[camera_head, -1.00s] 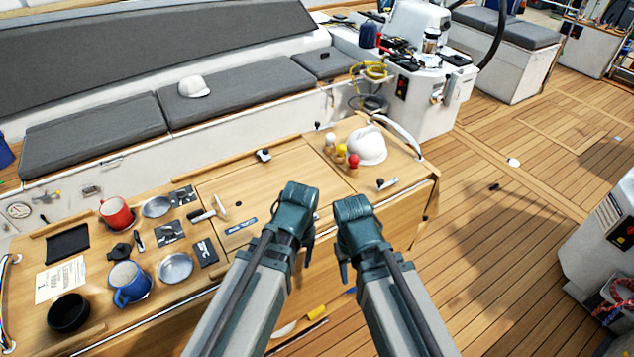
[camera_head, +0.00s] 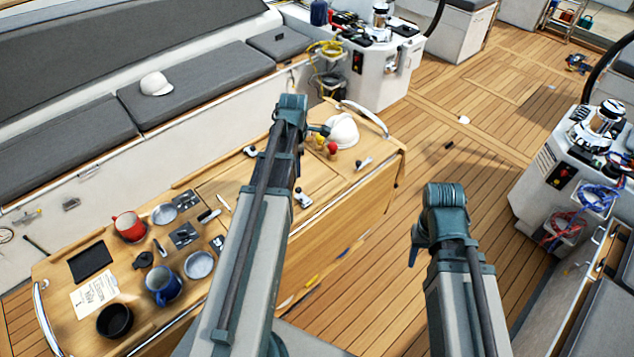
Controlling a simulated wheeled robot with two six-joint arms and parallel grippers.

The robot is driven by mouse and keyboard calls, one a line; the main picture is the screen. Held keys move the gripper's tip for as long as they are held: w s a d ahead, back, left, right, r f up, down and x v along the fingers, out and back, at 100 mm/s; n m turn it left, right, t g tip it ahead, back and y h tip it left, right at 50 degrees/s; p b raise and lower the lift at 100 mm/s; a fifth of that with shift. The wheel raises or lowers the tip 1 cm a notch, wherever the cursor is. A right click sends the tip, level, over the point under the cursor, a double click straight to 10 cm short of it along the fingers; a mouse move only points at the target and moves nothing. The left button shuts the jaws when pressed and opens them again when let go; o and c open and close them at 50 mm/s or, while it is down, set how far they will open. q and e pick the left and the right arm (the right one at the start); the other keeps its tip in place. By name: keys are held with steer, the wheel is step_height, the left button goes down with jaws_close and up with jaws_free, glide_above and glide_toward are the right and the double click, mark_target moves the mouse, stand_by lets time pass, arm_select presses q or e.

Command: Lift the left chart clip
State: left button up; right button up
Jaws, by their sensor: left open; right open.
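Small dark-and-silver fittings that look like clips sit on the wooden cockpit table. One clip (camera_head: 250,151) is at the table's back edge, left of my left arm. Another clip (camera_head: 303,198) is near the front edge, just right of that arm. A third clip (camera_head: 363,163) lies near the right end. I cannot tell for sure which is the left chart clip. My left gripper (camera_head: 318,130) is open, above the table's back part near the white helmet, and appears empty. My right gripper (camera_head: 414,245) is open and empty over the deck, right of the table.
A white helmet (camera_head: 342,131) and several coloured-top pegs (camera_head: 320,143) stand at the table's right end. A red mug (camera_head: 129,226), a blue mug (camera_head: 162,283), a black bowl (camera_head: 114,320) and metal dishes crowd the left part.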

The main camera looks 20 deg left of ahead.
mark_target(299, 188)
arm_select(q)
steer(key=f+b, duration=0.4)
steer(key=w+f+b, duration=0.1)
steer(key=f+b, duration=0.8)
steer(key=b, duration=0.1)
steer(key=shift+w+a+f, duration=0.25)
steer(key=shift+a+f, duration=0.1)
steer(key=shift+a, duration=0.05)
jaws_close()
